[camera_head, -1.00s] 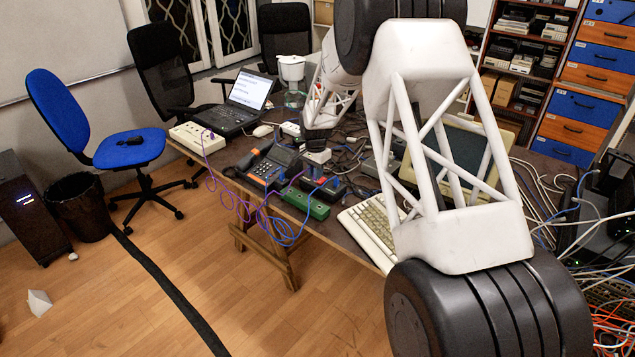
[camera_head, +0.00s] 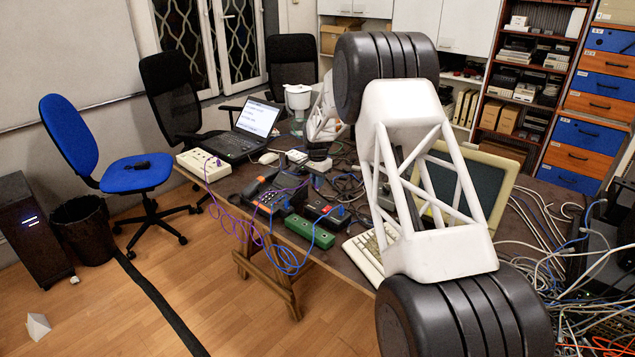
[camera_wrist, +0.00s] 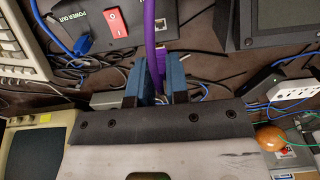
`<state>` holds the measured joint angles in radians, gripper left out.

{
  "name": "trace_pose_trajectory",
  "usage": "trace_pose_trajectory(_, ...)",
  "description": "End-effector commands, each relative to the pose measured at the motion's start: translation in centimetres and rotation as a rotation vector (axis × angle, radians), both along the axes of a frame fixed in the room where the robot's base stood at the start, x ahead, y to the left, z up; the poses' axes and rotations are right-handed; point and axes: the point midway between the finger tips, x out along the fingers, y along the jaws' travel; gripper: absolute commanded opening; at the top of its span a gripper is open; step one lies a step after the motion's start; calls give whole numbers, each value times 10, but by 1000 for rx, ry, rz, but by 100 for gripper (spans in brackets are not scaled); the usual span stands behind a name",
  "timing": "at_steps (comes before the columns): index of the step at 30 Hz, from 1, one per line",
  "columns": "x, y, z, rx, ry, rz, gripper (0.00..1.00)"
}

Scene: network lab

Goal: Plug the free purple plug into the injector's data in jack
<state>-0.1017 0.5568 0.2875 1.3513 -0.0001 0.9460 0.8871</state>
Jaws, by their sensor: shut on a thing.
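In the wrist view, the two blue fingers of my gripper (camera_wrist: 152,82) are shut on the purple plug, which is mostly hidden between them. Its purple cable (camera_wrist: 150,30) runs up out of the picture. Ahead of the fingers is a black box (camera_wrist: 125,32), likely the injector, with a red rocker switch, a "POWER OUT" label and a blue plug (camera_wrist: 83,45) at its near side. A small grey jack (camera_wrist: 109,3) shows at the top edge. I cannot read a data in label. The held plug is apart from the box. In the head view, the black box (camera_head: 322,212) stands near the table's front edge.
Purple and blue cables hang over the front edge. A keyboard (camera_head: 368,250) lies right. Loose cables clutter the table.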

Motion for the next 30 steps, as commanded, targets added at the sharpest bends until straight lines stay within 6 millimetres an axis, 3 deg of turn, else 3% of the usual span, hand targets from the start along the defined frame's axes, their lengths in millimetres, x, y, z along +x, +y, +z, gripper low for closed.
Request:
trace_pose_trajectory(11,0,0,-5,0,0,0,0)
trace_pose_trajectory(30,0,0,-41,0,0,0,0)
